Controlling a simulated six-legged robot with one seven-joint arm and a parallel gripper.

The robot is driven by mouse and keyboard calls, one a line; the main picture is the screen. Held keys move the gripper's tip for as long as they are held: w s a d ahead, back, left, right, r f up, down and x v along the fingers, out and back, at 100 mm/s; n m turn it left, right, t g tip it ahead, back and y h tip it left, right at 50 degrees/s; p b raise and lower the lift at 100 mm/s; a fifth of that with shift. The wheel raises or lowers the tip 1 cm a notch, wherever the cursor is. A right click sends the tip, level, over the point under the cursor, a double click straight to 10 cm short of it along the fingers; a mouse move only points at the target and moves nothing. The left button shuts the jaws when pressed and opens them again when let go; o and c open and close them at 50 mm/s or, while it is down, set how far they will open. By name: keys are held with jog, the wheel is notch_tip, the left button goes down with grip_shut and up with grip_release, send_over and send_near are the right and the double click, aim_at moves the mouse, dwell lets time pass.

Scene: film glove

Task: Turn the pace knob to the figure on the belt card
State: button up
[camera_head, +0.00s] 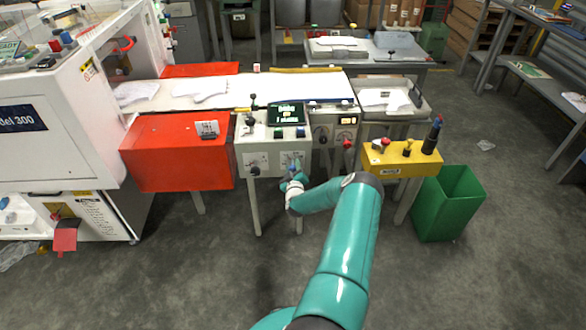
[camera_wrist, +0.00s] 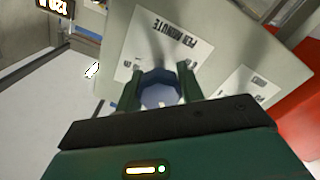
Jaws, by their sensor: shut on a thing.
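The pace knob (camera_wrist: 160,97) is a round blue-grey knob on the cream panel of the control box (camera_head: 259,147). In the wrist view a plate (camera_wrist: 172,45) reading "PER MINUTE" lies behind it, upside down. My gripper (camera_wrist: 158,84) is shut on the knob, one dark green finger on each side. In the head view my gripper (camera_head: 294,176) is at the box's front, right of a black knob (camera_head: 254,171), and hides the pace knob. The knob's pointer and scale figures cannot be read. A small printed card (camera_head: 207,129), perhaps the belt card, stands on the orange-red housing; its figure is unreadable.
A dark screen (camera_head: 285,114) with green and yellow text stands on the box. Right of it are a lit number display (camera_head: 347,121) and a red knob (camera_head: 347,144). A yellow control box (camera_head: 398,166) and a green bin (camera_head: 447,203) stand farther right.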

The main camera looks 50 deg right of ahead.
jog(key=shift+w, duration=0.1)
jog(key=shift+r+m, duration=0.1)
jog(key=shift+m, duration=0.6)
jog(key=m, duration=1)
jog(key=shift+m, duration=0.3)
jog(key=m, duration=0.6)
jog(key=shift+s, duration=0.2)
jog(key=m, duration=0.5)
jog(key=shift+f+m, duration=0.2)
jog(key=shift+m, duration=0.2)
jog(key=o, duration=1)
